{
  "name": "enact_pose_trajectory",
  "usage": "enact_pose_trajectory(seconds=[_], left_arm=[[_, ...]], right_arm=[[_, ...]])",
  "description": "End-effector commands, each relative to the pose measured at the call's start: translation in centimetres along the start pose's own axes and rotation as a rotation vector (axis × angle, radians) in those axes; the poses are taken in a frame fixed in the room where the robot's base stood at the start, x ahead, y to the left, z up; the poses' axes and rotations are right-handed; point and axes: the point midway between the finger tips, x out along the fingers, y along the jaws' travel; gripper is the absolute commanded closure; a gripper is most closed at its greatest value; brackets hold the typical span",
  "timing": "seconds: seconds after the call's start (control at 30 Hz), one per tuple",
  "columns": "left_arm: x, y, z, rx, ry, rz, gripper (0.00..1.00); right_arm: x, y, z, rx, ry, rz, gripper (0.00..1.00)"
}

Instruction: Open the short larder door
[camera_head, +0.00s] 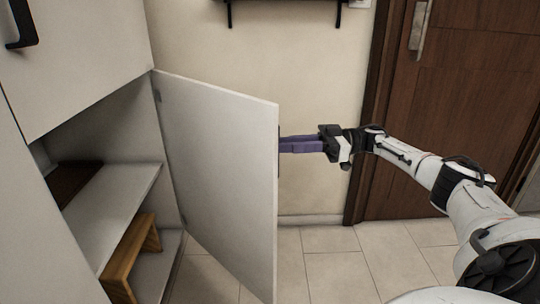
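The short larder door (222,165) is a white panel hinged at its left edge, by the cabinet opening. It stands swung well out from the cabinet, so the interior shows. My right gripper (284,144) reaches in from the right, with purple fingers lying close together at the door's free edge. A thin dark strip, likely the handle, shows at that edge on the outer side. The fingertips are partly hidden behind the door edge, so I cannot tell whether they grip the handle. My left gripper is not in view.
Inside the larder are a white shelf (112,212), a dark brown item (72,180) on it, and a wooden stand (128,260) below. An upper cabinet with a black handle (22,24) is above. A brown wooden door (465,110) stands at the right. Tiled floor (335,265) is clear.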

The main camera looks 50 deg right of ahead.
Motion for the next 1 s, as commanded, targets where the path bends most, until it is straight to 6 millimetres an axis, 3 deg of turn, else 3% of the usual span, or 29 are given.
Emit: enact_pose_trajectory(seconds=[0.03,0.5,0.53,0.63,1.0], left_arm=[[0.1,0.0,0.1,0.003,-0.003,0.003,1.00],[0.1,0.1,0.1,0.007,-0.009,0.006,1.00],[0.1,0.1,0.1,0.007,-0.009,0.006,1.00],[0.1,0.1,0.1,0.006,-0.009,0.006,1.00],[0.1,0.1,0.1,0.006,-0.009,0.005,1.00]], right_arm=[[0.1,2.6,-0.6,-0.008,0.019,0.102,1.00],[-0.2,2.7,-0.8,-0.009,0.020,0.099,1.00],[-0.2,2.6,-0.8,-0.009,0.020,0.098,0.78],[-0.3,2.6,-0.7,-0.009,0.019,0.100,0.62],[-1.0,2.5,-0.3,-0.006,0.006,0.104,0.62]])
